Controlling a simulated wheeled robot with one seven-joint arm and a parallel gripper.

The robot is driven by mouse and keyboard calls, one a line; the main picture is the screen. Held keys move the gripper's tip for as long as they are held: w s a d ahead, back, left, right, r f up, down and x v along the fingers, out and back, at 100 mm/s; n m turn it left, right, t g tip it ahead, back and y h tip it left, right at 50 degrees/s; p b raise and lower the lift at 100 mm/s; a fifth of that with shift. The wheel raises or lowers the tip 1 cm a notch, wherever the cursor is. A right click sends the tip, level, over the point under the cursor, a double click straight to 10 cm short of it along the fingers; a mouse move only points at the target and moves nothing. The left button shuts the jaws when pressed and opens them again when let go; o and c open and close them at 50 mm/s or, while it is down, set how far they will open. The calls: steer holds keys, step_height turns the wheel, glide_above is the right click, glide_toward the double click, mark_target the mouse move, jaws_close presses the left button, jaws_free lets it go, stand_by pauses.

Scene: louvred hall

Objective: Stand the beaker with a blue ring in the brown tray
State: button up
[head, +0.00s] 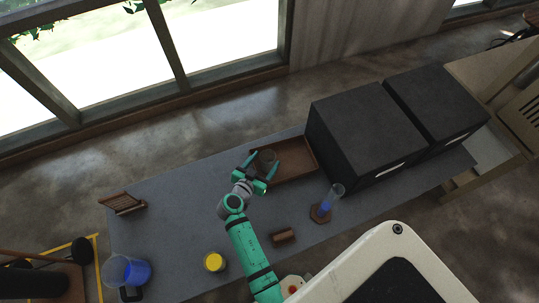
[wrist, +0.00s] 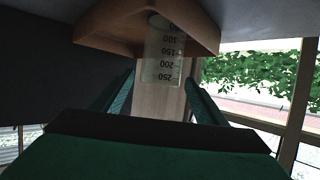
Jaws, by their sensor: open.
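The brown tray (head: 309,151) lies on the grey table; its edge also crosses the top of the wrist view (wrist: 105,25). A clear beaker (head: 268,156) stands at the tray's left end. In the wrist view the beaker (wrist: 163,60) shows dark graduation marks, its base towards the tray and its rim towards me. I cannot make out a blue ring on it. My gripper (head: 259,168) is open, with one finger on each side of the beaker. In the wrist view gaps show between the fingers and the glass.
Two black boxes (head: 365,128) stand right of the tray. A cylinder with blue liquid (head: 328,203), a brown block (head: 283,236) and a yellow-topped item (head: 214,262) are nearer me. A blue-filled vessel (head: 135,271) and a wooden rack (head: 122,204) are at left. Mid-left table is clear.

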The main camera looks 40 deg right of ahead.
steer(key=shift+v, duration=2.75)
steer(key=s+a+f+n+y, duration=0.1)
steer(key=s+a, duration=0.1)
steer(key=s+a+f+n+t+y, duration=0.1)
steer(key=s+a+f+n+y, duration=0.1)
steer(key=a, duration=0.1)
steer(key=s+a+f+n+t+y, duration=0.1)
steer(key=s+a, duration=0.1)
steer(key=shift+s+a+f+n, duration=0.2)
steer(key=shift+s+a+n, duration=0.1)
steer(key=shift+n, duration=0.1)
steer(key=s+a+r+n+t+y, duration=0.5)
steer(key=s+a+r+n+y, duration=0.25)
steer(key=s+a+r, duration=0.55)
steer(key=s+a+r+t, duration=0.1)
steer(key=s+r+t, duration=0.1)
steer(key=s+r, duration=0.4)
step_height(320, 180, up, 3)
steer(key=shift+a+r+y, duration=0.1)
steer(key=shift+a+y, duration=0.25)
steer(key=shift+a, duration=0.05)
steer(key=shift+s, duration=0.1)
steer(key=shift+c, duration=0.3)
